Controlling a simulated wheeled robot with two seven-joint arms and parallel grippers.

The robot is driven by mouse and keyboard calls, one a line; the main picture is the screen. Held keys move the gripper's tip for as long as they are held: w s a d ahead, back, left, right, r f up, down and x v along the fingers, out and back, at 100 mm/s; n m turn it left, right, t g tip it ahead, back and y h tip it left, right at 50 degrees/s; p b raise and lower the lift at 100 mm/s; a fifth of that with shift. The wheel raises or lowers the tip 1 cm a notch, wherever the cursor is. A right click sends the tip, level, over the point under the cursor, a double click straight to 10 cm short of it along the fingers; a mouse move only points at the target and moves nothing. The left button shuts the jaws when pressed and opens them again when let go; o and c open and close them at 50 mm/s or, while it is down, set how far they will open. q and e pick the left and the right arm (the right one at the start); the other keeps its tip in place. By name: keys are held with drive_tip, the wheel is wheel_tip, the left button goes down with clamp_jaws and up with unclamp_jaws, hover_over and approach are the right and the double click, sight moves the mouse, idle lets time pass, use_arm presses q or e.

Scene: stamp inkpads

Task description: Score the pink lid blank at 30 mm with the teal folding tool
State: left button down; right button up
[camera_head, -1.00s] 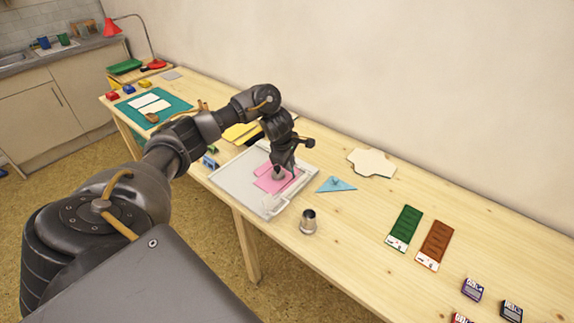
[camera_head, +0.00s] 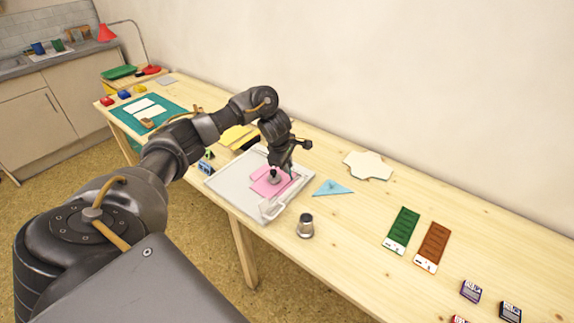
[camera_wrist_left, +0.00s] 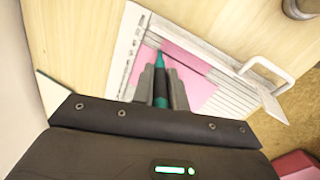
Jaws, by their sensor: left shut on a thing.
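The pink lid blank (camera_head: 268,188) lies flat on a pale grey scoring board (camera_head: 226,183) on the table. It also shows in the left wrist view (camera_wrist_left: 200,92), with a thin dark line crossing the pink. My left gripper (camera_head: 274,178) is over the blank, pointing down. In the left wrist view its fingers (camera_wrist_left: 162,88) are shut on the teal folding tool (camera_wrist_left: 161,65), whose teal tip points at the pink. I cannot tell whether the tip touches it. My right gripper is not in view.
A white handle (camera_wrist_left: 272,72) sticks out at the board's edge. A white cut-out sheet (camera_head: 368,166) lies near the wall.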

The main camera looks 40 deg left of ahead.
use_arm(q)
drive_tip(key=shift+r+p, duration=1.85)
drive_tip(key=shift+r, duration=0.6)
